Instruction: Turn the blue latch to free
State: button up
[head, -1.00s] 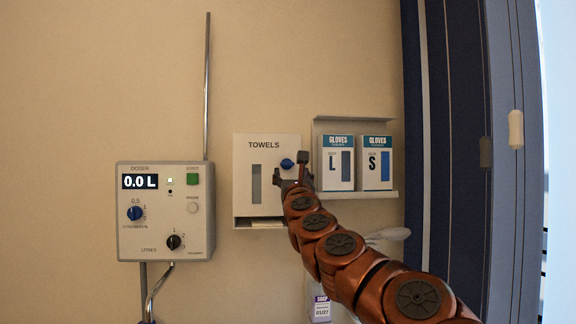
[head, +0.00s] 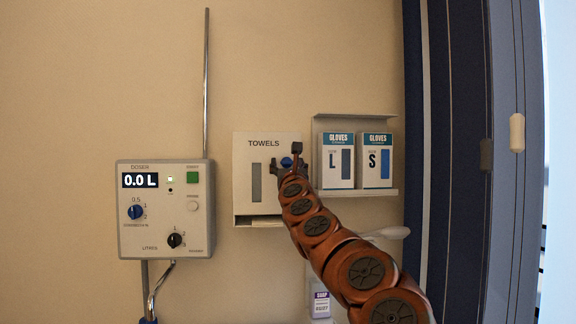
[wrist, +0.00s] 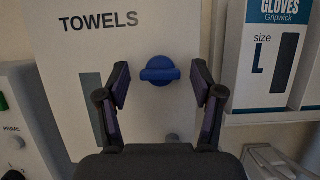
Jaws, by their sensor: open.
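The blue latch (wrist: 160,71) is a round knob with a raised bar on the front of the white towel dispenser (wrist: 60,45). Its bar lies about level in the wrist view. In the head view the latch (head: 286,162) is partly hidden behind my gripper (head: 286,168). In the wrist view my gripper (wrist: 160,90) is open, with one finger on each side of the latch and a gap on both sides. I cannot tell how far the fingertips are from the dispenser's face.
Glove boxes (head: 338,165) stand on a shelf (head: 355,192) just right of the dispenser. A doser box (head: 165,215) with knobs is on the wall at left. A soap bottle (head: 321,303) hangs below.

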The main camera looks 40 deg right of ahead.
jog(key=c, duration=1.2)
jog(key=shift+o, duration=0.2)
